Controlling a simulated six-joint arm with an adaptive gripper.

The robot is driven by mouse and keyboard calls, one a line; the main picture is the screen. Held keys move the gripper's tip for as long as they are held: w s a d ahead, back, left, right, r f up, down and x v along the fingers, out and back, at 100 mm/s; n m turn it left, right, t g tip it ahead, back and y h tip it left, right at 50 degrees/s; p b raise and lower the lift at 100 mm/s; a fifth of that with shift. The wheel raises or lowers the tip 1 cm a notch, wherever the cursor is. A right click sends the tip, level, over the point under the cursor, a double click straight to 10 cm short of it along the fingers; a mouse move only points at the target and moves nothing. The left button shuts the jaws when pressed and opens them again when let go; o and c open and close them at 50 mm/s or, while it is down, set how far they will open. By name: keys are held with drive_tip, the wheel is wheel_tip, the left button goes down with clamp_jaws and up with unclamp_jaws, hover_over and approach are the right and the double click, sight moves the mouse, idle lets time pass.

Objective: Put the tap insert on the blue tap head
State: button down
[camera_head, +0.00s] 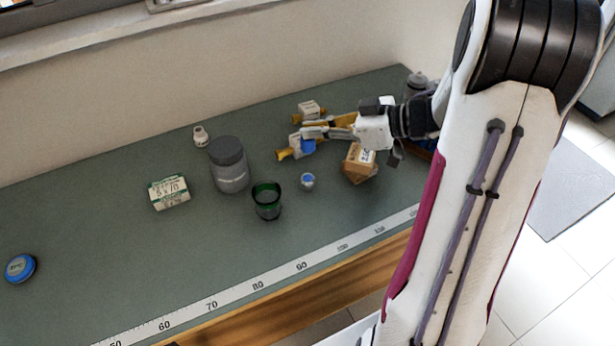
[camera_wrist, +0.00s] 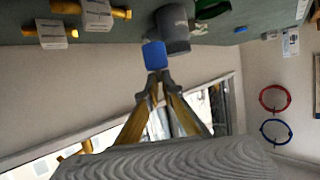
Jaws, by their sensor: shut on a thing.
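My gripper (camera_head: 318,132) is shut on a small blue piece (camera_head: 308,148), apparently the tap insert. In the wrist view the blue piece (camera_wrist: 154,55) sits between the fingertips (camera_wrist: 157,78). A small round piece with a blue top and pale side (camera_head: 308,181), probably the blue tap head, stands on the green bench. It is apart from my gripper, nearer the front edge. I cannot tell how high the held piece is above the bench.
White blocks with brass-yellow bars (camera_head: 310,108) (camera_head: 296,145) lie around my gripper. A cardboard box (camera_head: 360,165) is right of the round piece. A green glass (camera_head: 267,202) and a grey jar (camera_head: 229,168) stand left. A blue tin (camera_head: 20,268) lies far left.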

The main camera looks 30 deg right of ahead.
sight(314, 149)
drive_tip(key=shift+a+r, duration=0.1)
drive_tip(key=shift+r, duration=0.05)
drive_tip(key=shift+f, duration=3.15)
drive_tip(key=shift+f, duration=1.85)
drive_tip(key=shift+f, duration=0.15)
drive_tip(key=c, duration=2.3)
unclamp_jaws()
drive_tip(key=shift+o, duration=0.3)
